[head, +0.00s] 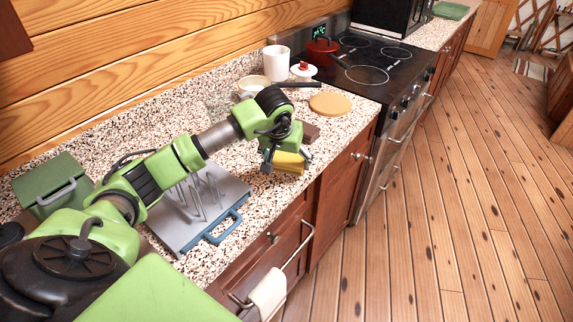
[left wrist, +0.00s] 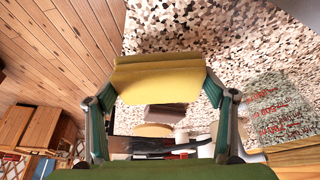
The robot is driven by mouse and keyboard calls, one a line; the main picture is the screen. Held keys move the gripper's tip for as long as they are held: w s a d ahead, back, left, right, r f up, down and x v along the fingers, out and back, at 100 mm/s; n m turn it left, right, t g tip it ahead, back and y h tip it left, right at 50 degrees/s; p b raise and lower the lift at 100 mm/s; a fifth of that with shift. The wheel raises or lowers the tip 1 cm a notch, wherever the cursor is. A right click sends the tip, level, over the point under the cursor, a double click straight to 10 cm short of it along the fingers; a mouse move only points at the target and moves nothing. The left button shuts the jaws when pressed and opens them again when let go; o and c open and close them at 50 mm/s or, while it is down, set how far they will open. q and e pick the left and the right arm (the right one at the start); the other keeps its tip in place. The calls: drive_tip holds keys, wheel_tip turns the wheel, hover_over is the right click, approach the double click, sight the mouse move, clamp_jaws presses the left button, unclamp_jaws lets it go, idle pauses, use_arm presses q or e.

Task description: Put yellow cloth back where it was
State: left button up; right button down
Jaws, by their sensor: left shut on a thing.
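The yellow cloth (head: 290,163) is held in my left gripper (head: 282,157), near the front edge of the speckled counter. In the left wrist view, the folded yellow cloth (left wrist: 157,82) spans between the two fingers of the left gripper (left wrist: 160,90). In the head view the cloth seems to be above the counter; whether it touches the counter is hard to tell. A pale towel (head: 268,293) hangs on a front bar (head: 300,245) of the cabinet below. My right gripper is not in view.
A grey rack with a blue handle (head: 222,228) lies left of the gripper. A brown block (head: 310,133), a round board (head: 330,104), a pan handle (head: 298,85) and a white mug (head: 277,62) stand beyond. The stove (head: 372,66) is farther right. The wooden floor is clear.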

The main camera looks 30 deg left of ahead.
sight(286, 169)
use_arm(q)
drive_tip(key=shift+w+a+f, duration=0.15)
drive_tip(key=shift+w+f, duration=0.05)
drive_tip(key=shift+f, duration=0.15)
wheel_tip(286, 169, down, 2)
drive_tip(key=shift+p, duration=1)
drive_tip(key=shift+f, duration=0.55)
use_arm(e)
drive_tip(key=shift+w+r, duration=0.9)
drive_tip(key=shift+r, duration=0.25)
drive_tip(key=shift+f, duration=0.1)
use_arm(q)
drive_tip(key=shift+f, duration=0.2)
drive_tip(key=o, duration=1.2)
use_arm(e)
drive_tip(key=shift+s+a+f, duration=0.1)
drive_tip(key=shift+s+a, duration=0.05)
use_arm(q)
drive_tip(key=shift+r, duration=0.1)
